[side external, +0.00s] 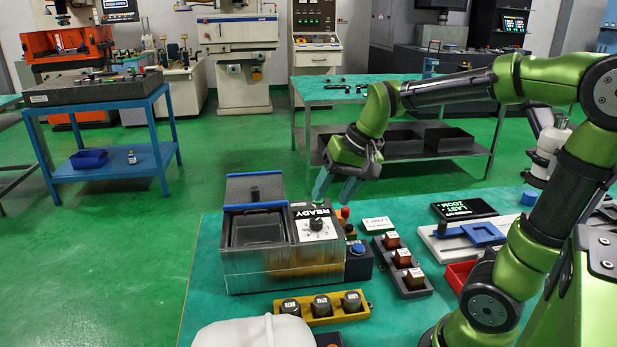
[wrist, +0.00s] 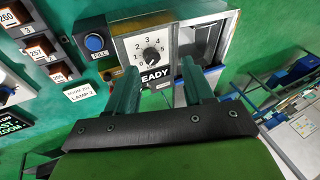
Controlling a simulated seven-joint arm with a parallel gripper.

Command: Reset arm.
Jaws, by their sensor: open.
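My gripper (side external: 335,187) is open and empty, in the air above the back of the machine box (side external: 255,268) on the teal table. Its two fingers also show in the wrist view (wrist: 157,85), apart, with nothing between them. A blue FILL button (wrist: 94,43) sits beside the panel. The fingers appear clear of the box.
A yellow holder (side external: 322,307) with dark round pieces and a dark rack (side external: 402,268) with copper-coloured blocks stand in front and right of the box. A white LAMP 2 card (side external: 377,224) lies behind the rack. A white rounded object (side external: 250,334) is at the front edge. Green floor lies left.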

